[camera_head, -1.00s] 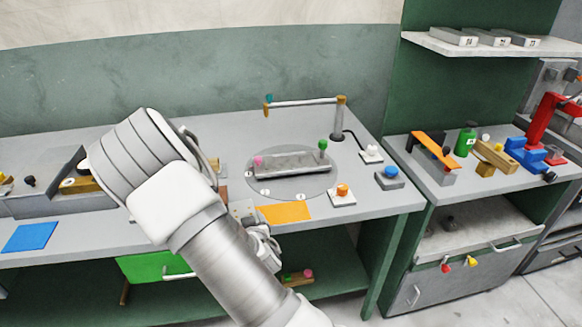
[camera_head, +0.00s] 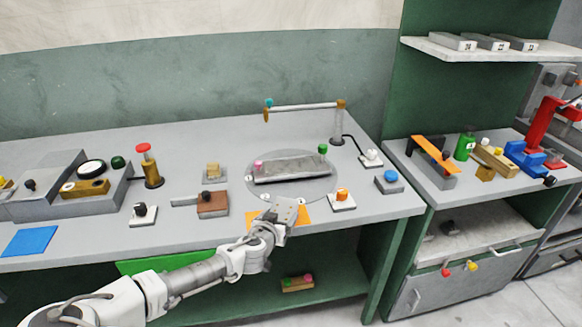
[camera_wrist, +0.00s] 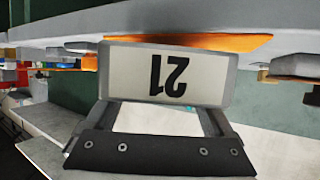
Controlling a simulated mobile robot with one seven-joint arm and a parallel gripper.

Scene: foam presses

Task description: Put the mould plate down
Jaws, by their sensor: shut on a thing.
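The mould plate (camera_head: 285,208) is a small grey block held in my gripper (camera_head: 268,227) at the bench's front edge. In the wrist view, the plate (camera_wrist: 130,75) shows a pale face with an upside-down "21". My gripper is shut on it. An orange mat (camera_head: 303,214) lies flat by the bench's front edge, partly hidden behind the plate and gripper. In the wrist view, the orange mat (camera_wrist: 215,43) is a strip just beyond the plate. I cannot tell whether the plate touches it.
A round grey disc (camera_head: 322,193) with a long grey mould stands behind the mat. A switch box with an orange button (camera_head: 342,198) is close on the right. A brown block (camera_head: 212,204) stands to the left. A blue mat (camera_head: 29,240) lies far left.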

